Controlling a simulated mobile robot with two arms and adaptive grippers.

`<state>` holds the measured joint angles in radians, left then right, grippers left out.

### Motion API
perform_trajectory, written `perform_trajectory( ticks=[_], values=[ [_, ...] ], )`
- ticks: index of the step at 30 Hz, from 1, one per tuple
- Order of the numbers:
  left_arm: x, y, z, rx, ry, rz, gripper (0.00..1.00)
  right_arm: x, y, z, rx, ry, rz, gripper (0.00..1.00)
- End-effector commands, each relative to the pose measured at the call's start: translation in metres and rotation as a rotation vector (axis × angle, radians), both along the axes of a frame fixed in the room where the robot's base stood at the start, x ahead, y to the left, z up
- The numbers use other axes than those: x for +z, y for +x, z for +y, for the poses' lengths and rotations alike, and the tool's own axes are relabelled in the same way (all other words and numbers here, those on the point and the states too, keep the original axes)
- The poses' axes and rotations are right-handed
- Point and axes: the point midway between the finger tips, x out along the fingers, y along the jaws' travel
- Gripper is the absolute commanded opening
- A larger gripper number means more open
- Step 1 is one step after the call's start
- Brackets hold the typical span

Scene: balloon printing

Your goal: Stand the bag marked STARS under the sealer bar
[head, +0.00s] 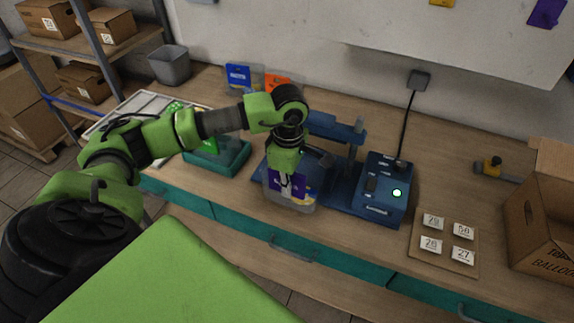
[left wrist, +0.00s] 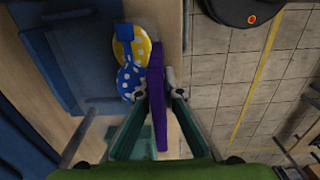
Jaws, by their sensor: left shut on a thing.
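My left gripper (head: 287,177) points down at the front of the blue sealer (head: 383,205). It is shut on a clear bag with a purple header card (head: 274,181), whose print I cannot read. The bag hangs upright in front of the sealer bar (head: 322,125), near the table's front edge. In the left wrist view the purple card (left wrist: 158,60) shows edge-on between the fingertips of my left gripper (left wrist: 158,92), with yellow and blue dotted balloons (left wrist: 130,75) beside it. The arm hides part of the sealer. My right gripper is out of view.
A teal tray (head: 232,165) with a green-carded bag stands left of the sealer. Blue (head: 238,76) and orange (head: 277,83) bags stand behind. Right are a board of number cards (head: 446,262), a tape dispenser (head: 493,167) and an open carton (head: 540,215).

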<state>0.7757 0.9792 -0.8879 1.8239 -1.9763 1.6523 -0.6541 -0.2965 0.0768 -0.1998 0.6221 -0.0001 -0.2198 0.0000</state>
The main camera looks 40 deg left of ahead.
Motion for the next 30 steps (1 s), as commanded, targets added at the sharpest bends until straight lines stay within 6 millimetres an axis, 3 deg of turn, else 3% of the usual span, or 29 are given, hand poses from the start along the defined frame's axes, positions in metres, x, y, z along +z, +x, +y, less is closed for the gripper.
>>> perform_trajectory(
  ticks=[30],
  values=[
    [-0.009, 0.082, 0.019, -0.001, -0.001, -0.001, 0.00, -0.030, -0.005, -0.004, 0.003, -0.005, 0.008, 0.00]
  ],
)
